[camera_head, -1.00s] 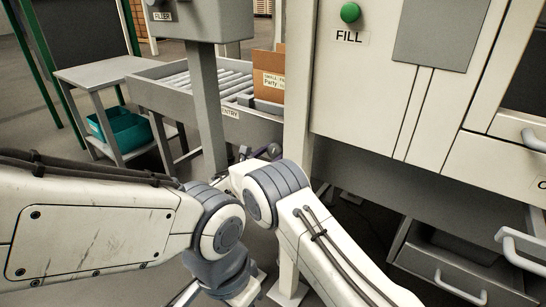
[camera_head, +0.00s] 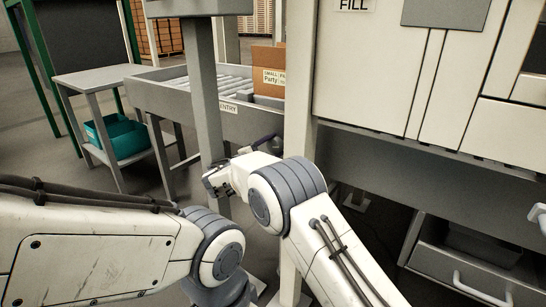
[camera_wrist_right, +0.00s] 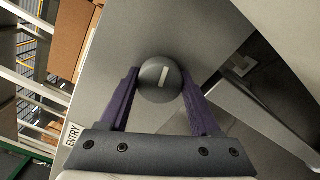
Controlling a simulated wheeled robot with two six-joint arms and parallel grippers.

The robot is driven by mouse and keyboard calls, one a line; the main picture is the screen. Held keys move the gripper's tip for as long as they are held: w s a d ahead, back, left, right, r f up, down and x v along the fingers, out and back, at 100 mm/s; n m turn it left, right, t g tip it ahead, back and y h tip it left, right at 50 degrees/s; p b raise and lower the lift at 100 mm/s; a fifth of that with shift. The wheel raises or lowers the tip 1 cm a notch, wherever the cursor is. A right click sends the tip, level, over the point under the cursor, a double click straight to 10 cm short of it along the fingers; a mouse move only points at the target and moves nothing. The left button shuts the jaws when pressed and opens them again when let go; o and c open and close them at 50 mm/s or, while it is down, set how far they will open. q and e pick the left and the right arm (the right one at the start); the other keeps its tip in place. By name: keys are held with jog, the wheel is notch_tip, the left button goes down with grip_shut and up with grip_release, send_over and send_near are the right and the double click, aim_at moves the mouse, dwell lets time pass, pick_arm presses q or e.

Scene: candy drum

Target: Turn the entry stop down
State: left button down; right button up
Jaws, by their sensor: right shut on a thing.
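The entry stop is a round dark grey knob (camera_wrist_right: 160,80) with a short white line, on a grey panel in the right wrist view. The line is tilted slightly from upright in that view. My right gripper (camera_wrist_right: 159,74) has its two purple fingers on either side of the knob and is shut on it. In the head view my right gripper (camera_head: 266,141) is small and partly hidden, by the conveyor's front below the carton; the knob cannot be made out there. My left arm comes in at the lower left; its gripper is out of view.
The conveyor's side wall (camera_head: 185,112) bears an ENTRY label (camera_head: 228,108). A brown carton (camera_head: 268,68) sits on its rollers. A grey post (camera_head: 203,95) stands in front. A white cabinet (camera_head: 365,85) fills the right. A teal bin (camera_head: 120,137) is on the side table's lower shelf.

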jog(key=shift+f+m+b, duration=0.1)
jog(key=shift+m+b, duration=1.6)
jog(key=shift+b, duration=0.2)
jog(key=o, duration=1.4)
